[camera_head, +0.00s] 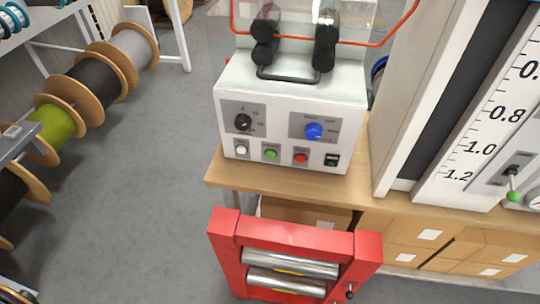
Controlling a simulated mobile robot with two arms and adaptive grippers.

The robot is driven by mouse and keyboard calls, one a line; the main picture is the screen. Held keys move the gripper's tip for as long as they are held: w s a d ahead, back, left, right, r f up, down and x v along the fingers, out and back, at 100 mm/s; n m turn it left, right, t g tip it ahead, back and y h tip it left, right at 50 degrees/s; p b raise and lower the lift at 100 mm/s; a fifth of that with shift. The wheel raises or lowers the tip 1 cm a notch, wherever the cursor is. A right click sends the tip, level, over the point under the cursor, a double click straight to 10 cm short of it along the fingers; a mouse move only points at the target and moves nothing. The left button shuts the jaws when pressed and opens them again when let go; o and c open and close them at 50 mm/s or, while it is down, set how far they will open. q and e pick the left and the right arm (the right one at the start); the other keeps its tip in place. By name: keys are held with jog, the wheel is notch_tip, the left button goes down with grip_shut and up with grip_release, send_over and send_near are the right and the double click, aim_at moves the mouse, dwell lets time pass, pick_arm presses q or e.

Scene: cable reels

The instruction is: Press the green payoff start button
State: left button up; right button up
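A white control box (290,100) stands on a wooden workbench near the middle of the head view. On its front, a small green button (270,154) sits in the lower row, between a white button (240,149) and a red button (300,158). A black switch (331,160) is at the right end of the row. A black knob (243,122) and a blue knob (314,131) are above. Neither of my grippers shows in this view.
A red frame with metal rollers (290,262) stands in front of the wooden bench (375,196). Cardboard boxes (420,236) are under the bench. A cabinet with a white scale (482,120) is on the right. Cable reels (95,85) line the left; grey floor (130,190) is clear.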

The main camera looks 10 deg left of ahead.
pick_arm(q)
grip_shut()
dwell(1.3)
